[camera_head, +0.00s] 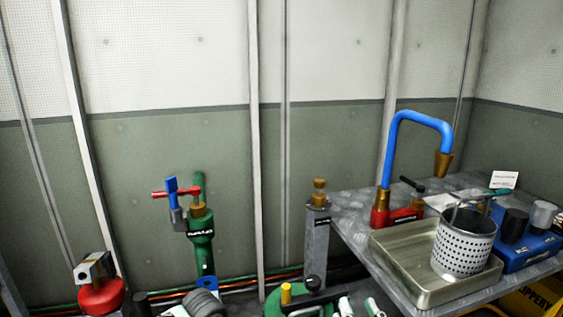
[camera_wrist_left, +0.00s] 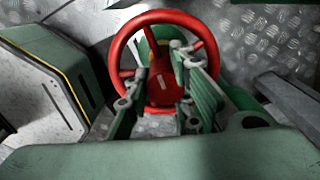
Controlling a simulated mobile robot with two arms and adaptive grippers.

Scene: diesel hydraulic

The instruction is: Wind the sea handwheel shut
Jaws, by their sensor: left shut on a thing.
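A red handwheel (camera_wrist_left: 116,50) with spokes and a red hub shows in the left wrist view, seen from close above. No label shows on it, so I cannot read whether it is the sea one. My left gripper (camera_wrist_left: 160,66) has its two green-padded fingers on either side of the wheel's middle and is shut on the wheel. The fingers hide part of the hub and spokes, so which part they grip is unclear. I cannot make out this wheel or either gripper in the head view.
A green upright valve (camera_head: 200,243) with red and blue handles stands by the wall. A metal bench (camera_head: 345,218) on the right carries a steel tray (camera_head: 398,268), a perforated basket (camera_head: 462,252) and a blue tap (camera_head: 390,150). A dark green box (camera_wrist_left: 45,85) sits left of the handwheel.

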